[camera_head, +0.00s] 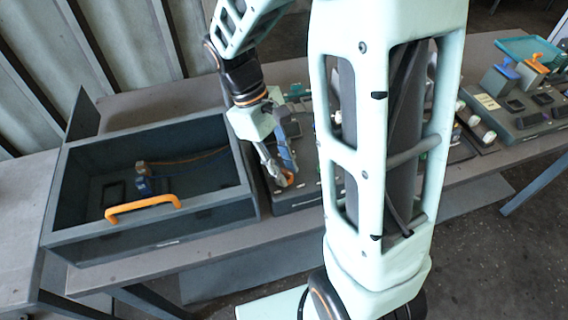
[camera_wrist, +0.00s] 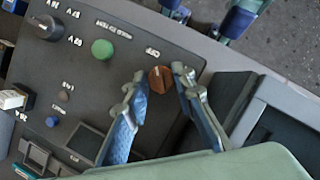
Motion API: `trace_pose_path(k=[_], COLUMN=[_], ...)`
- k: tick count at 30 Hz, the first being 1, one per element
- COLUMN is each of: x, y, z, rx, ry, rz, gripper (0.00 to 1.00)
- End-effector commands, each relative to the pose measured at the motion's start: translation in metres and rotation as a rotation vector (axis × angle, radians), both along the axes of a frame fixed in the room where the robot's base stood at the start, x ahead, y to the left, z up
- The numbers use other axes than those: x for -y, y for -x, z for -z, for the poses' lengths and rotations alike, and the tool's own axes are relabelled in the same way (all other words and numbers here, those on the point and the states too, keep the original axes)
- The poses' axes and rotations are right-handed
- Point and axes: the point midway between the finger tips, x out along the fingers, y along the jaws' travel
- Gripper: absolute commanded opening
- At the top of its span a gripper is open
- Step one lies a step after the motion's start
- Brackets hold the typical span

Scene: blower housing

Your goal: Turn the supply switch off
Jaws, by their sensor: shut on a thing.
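An orange rotary knob (camera_wrist: 161,79) with a pale pointer line sits near the edge of a dark control panel (camera_wrist: 75,75). In the head view my gripper (camera_head: 288,180) reaches down to the panel, just right of the open box. The fingers partly hide the knob there.
The panel also carries a green button (camera_wrist: 102,49), a black knob (camera_wrist: 45,27) and a small blue button (camera_wrist: 52,121). An open grey box (camera_head: 85,215) with an orange handle (camera_head: 143,207) stands left of my gripper. More panels (camera_head: 530,115) stand at the right.

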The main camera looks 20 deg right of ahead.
Motion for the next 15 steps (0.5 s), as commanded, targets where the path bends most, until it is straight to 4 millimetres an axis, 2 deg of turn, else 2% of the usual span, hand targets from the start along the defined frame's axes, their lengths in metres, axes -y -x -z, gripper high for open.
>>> trace_pose_path(k=[15], x=[-0.0014], y=[-0.0006], z=[-0.0001], rx=[0.004], ry=[-0.002], rz=[-0.099], gripper=[0.00])
